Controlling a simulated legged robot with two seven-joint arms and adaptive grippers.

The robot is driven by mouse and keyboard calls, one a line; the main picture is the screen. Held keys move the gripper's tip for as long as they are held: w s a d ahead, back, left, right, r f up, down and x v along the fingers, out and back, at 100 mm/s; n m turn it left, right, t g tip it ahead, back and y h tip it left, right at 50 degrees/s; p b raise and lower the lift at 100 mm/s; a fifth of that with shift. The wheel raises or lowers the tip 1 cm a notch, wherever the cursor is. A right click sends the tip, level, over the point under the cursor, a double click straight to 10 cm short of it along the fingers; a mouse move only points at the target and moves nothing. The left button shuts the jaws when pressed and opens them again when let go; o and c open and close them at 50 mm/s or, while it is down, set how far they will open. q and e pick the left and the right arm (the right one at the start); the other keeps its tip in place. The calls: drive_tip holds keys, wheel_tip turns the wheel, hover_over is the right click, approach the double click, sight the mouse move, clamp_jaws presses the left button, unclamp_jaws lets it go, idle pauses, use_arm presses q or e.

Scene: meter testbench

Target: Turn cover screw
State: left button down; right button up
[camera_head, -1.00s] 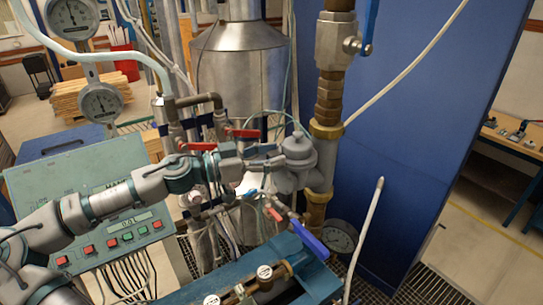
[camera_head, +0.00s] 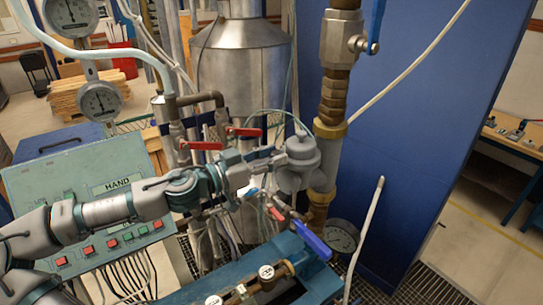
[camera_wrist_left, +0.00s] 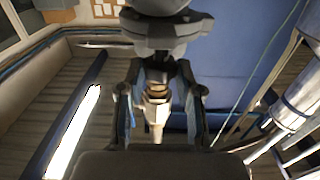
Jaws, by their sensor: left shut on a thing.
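The grey round-bodied meter (camera_head: 297,176) sits on the left side of a vertical pipe, with a domed cap on top. My left gripper (camera_head: 279,156) reaches in from the left and its fingertips are at the meter's left side. In the left wrist view the gripper's two fingers (camera_wrist_left: 163,72) close in just below a grey rounded body (camera_wrist_left: 165,28). They are shut on a small part there, which I take to be the cover screw. The screw itself is hidden by the fingers. My right gripper is in neither view.
Red-handled valves (camera_head: 205,146) stand just behind my left arm. A green control panel (camera_head: 85,200) is behind the arm at left. A blue wall (camera_head: 420,120) fills the right.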

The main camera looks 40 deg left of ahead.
use_arm(q)
drive_tip(key=n+y, duration=0.1)
drive_tip(key=y, duration=0.1)
drive_tip(key=n+y, duration=0.2)
drive_tip(key=n+y+b, duration=0.1)
drive_tip(key=y, duration=0.1)
drive_tip(key=shift+d+f+t+y, duration=0.2)
drive_tip(key=shift+d+t+y, duration=0.1)
drive_tip(key=shift+d+y, duration=0.1)
use_arm(e)
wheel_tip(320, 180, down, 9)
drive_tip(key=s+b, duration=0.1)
drive_tip(key=b, duration=0.7)
use_arm(q)
drive_tip(key=shift+w+d+r+n+g+y+b, duration=0.15)
drive_tip(key=shift+n+g+y+b, duration=0.65)
drive_tip(key=shift+n+y, duration=0.9)
drive_tip(key=shift+d+r+n+g+y+b, duration=0.15)
drive_tip(key=shift+n+g+y+b, duration=0.3)
drive_tip(key=shift+n+g+y, duration=1.2)
drive_tip(key=shift+w+d+r+n+g+y+b, duration=0.2)
drive_tip(key=shift+n+g+y+b, duration=0.55)
drive_tip(key=shift+y, duration=1.6)
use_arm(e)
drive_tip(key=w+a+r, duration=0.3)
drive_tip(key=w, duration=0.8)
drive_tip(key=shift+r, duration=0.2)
